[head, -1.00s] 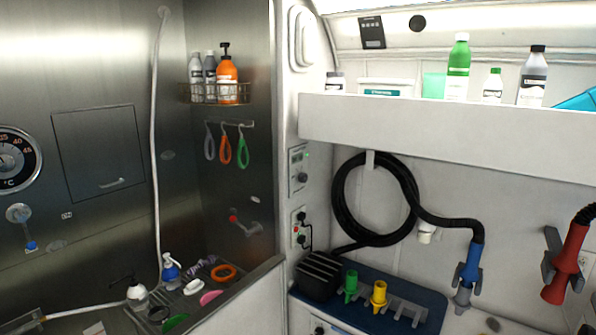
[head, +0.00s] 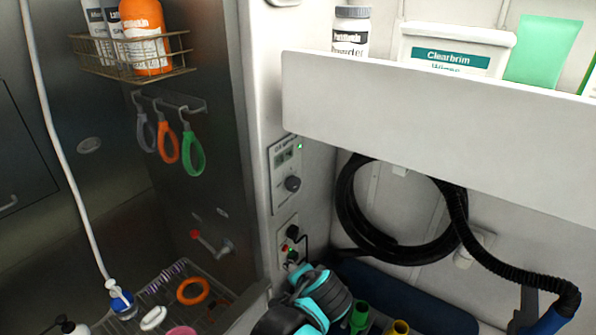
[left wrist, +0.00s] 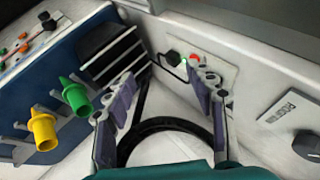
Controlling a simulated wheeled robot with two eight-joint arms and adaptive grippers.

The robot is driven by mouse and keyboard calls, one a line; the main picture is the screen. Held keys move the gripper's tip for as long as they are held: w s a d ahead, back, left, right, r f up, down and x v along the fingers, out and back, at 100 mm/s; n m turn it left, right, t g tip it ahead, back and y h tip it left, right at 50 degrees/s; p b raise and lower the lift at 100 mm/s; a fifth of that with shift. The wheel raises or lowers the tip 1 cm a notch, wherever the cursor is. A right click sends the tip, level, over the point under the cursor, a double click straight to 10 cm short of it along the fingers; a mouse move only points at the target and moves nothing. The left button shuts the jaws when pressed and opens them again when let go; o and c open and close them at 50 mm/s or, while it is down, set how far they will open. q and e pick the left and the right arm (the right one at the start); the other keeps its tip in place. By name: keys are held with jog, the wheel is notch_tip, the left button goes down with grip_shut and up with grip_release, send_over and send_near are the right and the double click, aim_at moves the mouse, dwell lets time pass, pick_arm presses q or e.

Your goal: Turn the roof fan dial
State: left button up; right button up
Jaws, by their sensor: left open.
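The fan control panel (head: 285,172) is on the narrow wall post, with a small display, a green light and a dark round dial (head: 292,184). In the left wrist view the panel (left wrist: 290,107) is at the right edge, with the dial (left wrist: 309,146) partly cut off. My left gripper (head: 296,268) is low in front of the post, below the dial and apart from it. In the left wrist view its fingers (left wrist: 163,72) are spread and empty, facing the socket plate. My right gripper is not in view.
A socket plate (head: 291,244) with a plugged cable is just under the panel. The shelf (head: 420,130) juts out to the right. A coiled black hose (head: 352,215) hangs below it. Green (left wrist: 75,95) and yellow (left wrist: 43,128) nozzles stand close by.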

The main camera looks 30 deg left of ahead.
pick_arm(q)
jog(key=w+a+r+m+y+p, duration=0.15)
jog(key=w+r+y+p, duration=0.3)
jog(key=r, duration=0.45)
jog(key=t+y+p, duration=0.2)
jog(key=y+p, duration=0.1)
jog(key=y, duration=0.2)
send_near(297, 186)
jog(key=a, duration=0.2)
jog(key=shift+m, duration=0.25)
jog(key=x, duration=0.7)
jog(key=shift+w, duration=0.45)
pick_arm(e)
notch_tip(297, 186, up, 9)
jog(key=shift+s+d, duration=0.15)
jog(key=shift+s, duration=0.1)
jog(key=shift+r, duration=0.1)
pick_arm(q)
jog(key=c, duration=1.1)
